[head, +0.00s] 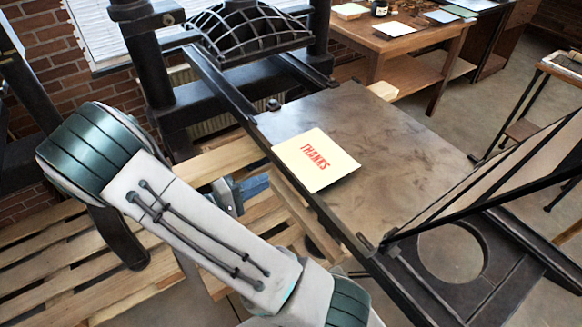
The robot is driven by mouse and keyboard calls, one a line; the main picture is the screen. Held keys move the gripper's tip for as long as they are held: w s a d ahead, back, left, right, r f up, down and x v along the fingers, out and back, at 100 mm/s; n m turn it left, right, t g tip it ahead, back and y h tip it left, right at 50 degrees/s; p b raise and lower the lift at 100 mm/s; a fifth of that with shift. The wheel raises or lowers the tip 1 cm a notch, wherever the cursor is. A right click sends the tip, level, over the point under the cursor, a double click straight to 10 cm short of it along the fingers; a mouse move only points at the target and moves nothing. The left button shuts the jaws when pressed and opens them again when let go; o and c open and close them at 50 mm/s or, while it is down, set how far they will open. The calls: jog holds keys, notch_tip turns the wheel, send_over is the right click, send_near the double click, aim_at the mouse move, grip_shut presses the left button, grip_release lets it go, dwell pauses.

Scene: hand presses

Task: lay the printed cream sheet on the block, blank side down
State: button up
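The cream sheet (318,158) lies at the left edge of the press's dark flat bed (400,130). Its red print, THANKS, faces up and is readable. A dark shadow shows along its lower right edge; I cannot tell what is under it. My gripper (262,185), grey with blue fingers, is left of and below the sheet, past the bed's edge. It looks apart from the sheet, and the gap between its fingers cannot be made out. No block is clear to me; a small pale piece (382,91) shows beyond the bed's far edge.
A black press frame (150,60) with a latticed arch (245,30) stands at the back left. A hinged framed panel (500,180) tilts up at the right end. Wooden pallets (60,240) lie at left. A wooden table (400,45) stands behind. Most of the bed is clear.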

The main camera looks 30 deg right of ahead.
aim_at(288, 162)
jog(key=d, duration=0.9)
jog(key=shift+w, duration=0.15)
jog(key=shift+c, duration=0.4)
grip_shut()
jog(key=shift+r, duration=0.1)
notch_tip(288, 162, up, 3)
jog(key=shift+p, duration=0.7)
jog(key=a+r+p, duration=0.1)
jog(key=a+r, duration=0.1)
jog(key=a, duration=0.5)
jog(key=shift+r+p, duration=0.4)
